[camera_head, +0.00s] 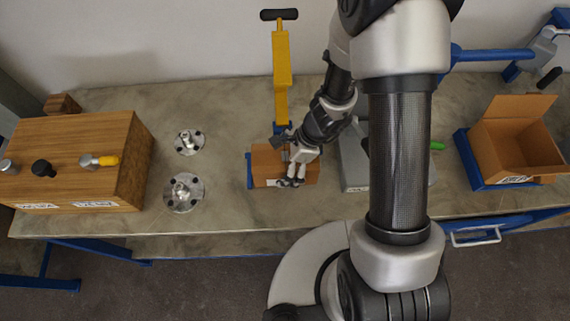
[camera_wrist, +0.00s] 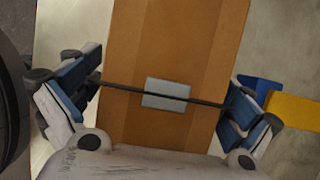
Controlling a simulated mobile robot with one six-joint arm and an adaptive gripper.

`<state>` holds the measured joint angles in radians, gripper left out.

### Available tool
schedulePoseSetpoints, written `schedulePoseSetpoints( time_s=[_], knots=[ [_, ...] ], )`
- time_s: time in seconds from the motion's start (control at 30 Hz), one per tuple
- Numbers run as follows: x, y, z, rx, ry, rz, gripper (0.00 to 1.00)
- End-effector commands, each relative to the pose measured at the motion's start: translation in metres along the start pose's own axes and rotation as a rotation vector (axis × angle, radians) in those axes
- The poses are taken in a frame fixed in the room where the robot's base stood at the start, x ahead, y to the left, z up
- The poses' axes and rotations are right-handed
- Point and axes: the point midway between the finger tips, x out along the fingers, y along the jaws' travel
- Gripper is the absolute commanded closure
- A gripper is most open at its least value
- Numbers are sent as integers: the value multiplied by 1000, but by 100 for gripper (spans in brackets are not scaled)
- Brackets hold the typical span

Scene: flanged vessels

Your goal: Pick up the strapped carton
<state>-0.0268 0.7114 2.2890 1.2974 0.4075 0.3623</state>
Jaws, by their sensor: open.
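The strapped carton (camera_head: 268,165) is a brown box on the bench, below the yellow-handled tool in the head view. In the wrist view the carton (camera_wrist: 180,45) fills the middle, with a dark strap across it and a grey buckle plate (camera_wrist: 166,94). My gripper (camera_head: 291,168) is over the carton, and hides part of its top and right side in the head view. In the wrist view my gripper (camera_wrist: 163,97) is open, with one finger on each side of the carton. I cannot tell whether the fingers touch its sides.
A yellow lever (camera_head: 282,75) stands behind the carton. Two metal flanges (camera_head: 183,192) (camera_head: 189,142) lie to its left, beside a wooden box (camera_head: 85,160) with knobs. A grey object (camera_head: 354,160) is close on the right. An open carton (camera_head: 515,140) stands farther right in a blue tray.

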Motion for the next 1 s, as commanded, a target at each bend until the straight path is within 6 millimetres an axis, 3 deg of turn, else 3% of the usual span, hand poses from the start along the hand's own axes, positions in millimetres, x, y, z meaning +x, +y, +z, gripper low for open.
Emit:
schedulePoseSetpoints(
  time_s=[0.07,1.0],
  knots=[
    [-1,0,0,0,0,0,2],
    [-1,0,0,0,0,0,64]
  ],
)
